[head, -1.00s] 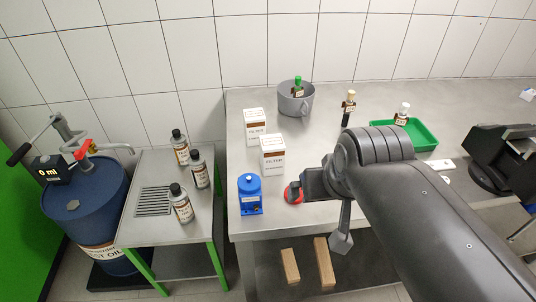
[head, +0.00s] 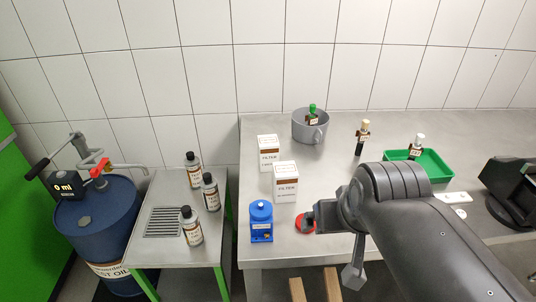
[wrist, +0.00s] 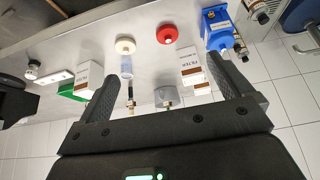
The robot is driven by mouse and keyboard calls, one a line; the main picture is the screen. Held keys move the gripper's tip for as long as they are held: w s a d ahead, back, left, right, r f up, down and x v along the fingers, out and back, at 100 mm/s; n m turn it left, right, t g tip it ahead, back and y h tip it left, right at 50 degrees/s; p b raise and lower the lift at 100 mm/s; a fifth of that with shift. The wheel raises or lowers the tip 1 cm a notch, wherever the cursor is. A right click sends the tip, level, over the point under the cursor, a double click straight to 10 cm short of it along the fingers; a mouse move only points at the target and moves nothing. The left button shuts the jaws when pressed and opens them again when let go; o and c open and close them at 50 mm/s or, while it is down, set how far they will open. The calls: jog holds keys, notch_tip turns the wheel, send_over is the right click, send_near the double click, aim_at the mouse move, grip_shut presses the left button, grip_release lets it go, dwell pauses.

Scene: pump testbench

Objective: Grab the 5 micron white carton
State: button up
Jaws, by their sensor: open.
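Two white cartons with brown bands and FILTER print stand on the steel bench in the head view. One carton (head: 268,155) is farther back, the other (head: 286,184) nearer. Their micron ratings are too small to read. In the wrist view a carton (wrist: 192,62) shows near the right finger, with another (wrist: 201,88) partly behind it. A further white carton (wrist: 90,72) shows by the left finger; the arm may hide it in the head view. My gripper (wrist: 163,68) is open and empty, apart from the cartons. Its fingers are mostly hidden in the head view.
A blue device (head: 261,222) and a red disc (head: 304,224) sit near the front edge. A grey pot (head: 310,127) holding a green-capped bottle, a dark bottle (head: 361,140) and a green tray (head: 433,158) stand behind. Bottles (head: 191,228) occupy the left side table.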

jog(key=shift+c, duration=0.9)
jog(key=w+a+r, duration=0.2)
jog(key=w, duration=0.8)
jog(key=w+a+r, duration=0.1)
jog(key=w+a, duration=0.1)
jog(key=w, duration=0.8)
jog(key=n+g, duration=0.1)
send_near(268, 140)
notch_tip(268, 140, down, 2)
jog(key=x, duration=0.5)
jog(key=shift+w+f, duration=0.15)
jog(key=shift+f, duration=0.05)
jog(key=shift+w+x, duration=0.25)
jog(key=shift+x, duration=2.35)
jog(key=shift+r, duration=0.15)
